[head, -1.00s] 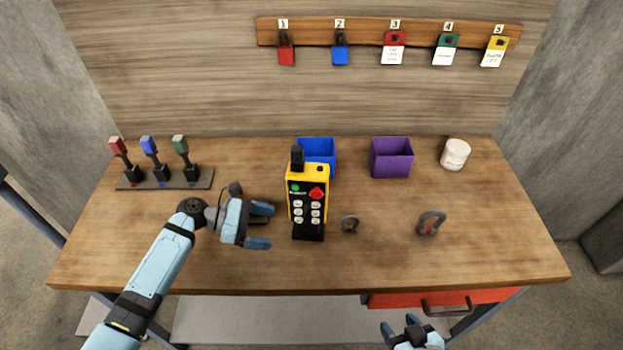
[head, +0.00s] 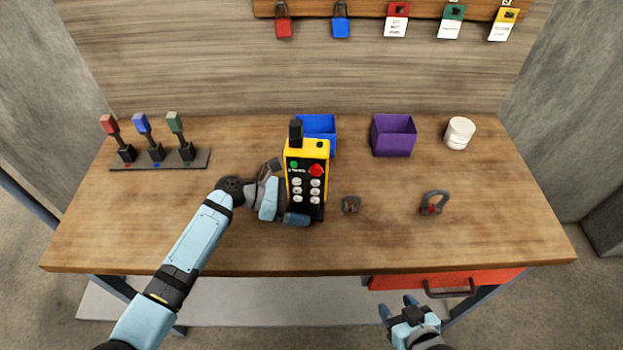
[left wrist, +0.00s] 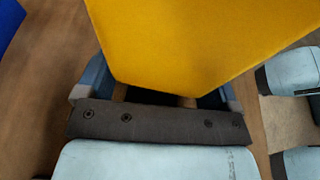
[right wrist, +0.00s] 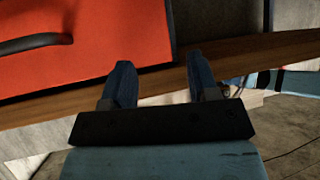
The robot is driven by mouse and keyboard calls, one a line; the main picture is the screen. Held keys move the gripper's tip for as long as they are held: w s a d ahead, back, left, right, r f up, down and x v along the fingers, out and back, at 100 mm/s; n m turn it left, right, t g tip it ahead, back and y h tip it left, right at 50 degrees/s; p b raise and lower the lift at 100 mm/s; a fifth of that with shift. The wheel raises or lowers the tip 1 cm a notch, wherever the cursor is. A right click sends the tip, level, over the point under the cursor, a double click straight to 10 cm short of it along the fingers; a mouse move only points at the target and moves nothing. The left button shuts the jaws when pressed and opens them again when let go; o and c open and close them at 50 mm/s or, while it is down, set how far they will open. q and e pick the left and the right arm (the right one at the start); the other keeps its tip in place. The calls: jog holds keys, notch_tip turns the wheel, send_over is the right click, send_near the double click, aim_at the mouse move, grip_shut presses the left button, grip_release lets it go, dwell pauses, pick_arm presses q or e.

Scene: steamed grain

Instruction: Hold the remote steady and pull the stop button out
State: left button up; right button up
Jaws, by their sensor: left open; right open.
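The yellow and black remote (head: 308,180) stands upright at the middle of the table, with a green button, several white buttons and a red stop button (head: 316,170) on its face. My left gripper (head: 298,205) is open at the remote's left side, with one finger in front of its lower part. In the left wrist view the remote's yellow body (left wrist: 185,40) lies between the open fingers; contact cannot be told. My right gripper (head: 398,308) is open and empty in front of the table. In the right wrist view it (right wrist: 160,85) is near the red drawer.
A blue bin (head: 318,124) stands behind the remote, a purple bin (head: 393,138) and white jar (head: 459,133) to the right. Three levers (head: 155,150) stand at left. The red drawer (head: 400,282) is under the front edge.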

pick_arm(q)
jog(key=shift+d+f, duration=0.15)
jog(key=shift+d, duration=0.2)
jog(key=c, duration=0.8)
jog(key=shift+o, duration=0.2)
